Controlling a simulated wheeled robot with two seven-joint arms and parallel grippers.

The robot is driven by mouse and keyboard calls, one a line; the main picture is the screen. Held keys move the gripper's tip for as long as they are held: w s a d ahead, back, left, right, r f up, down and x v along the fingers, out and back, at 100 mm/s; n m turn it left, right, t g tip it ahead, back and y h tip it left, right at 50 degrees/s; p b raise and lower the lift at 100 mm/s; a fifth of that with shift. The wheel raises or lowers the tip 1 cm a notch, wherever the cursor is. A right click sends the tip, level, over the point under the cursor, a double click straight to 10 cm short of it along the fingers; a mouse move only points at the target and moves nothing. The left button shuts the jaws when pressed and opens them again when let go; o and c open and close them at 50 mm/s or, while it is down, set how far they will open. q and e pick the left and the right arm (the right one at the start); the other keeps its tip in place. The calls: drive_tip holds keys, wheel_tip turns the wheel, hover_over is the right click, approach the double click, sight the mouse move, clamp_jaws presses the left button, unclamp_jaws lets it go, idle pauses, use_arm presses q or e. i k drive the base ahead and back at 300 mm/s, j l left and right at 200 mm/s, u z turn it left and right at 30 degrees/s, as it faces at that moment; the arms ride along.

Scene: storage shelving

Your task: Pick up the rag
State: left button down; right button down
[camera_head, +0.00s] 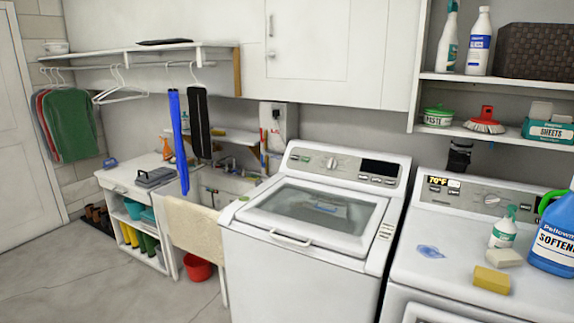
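A beige cloth (197,231), which looks like the rag, hangs over the front edge of the utility sink (225,186). Its upper edge lies on the sink rim and its lower part hangs free beside the washing machine. A small flat light-blue patch (430,251) lies on the dryer top; I cannot tell whether it is cloth or spilled liquid. Neither of my grippers is in view.
The washer (305,270) and dryer (450,285) fill the front right. A yellow sponge (491,280), a spray bottle (503,231) and a softener jug (556,238) stand on the dryer. A red bucket (197,267) sits below the sink. The floor at left is clear.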

sight(505, 257)
drive_tip(key=z, duration=1.35)
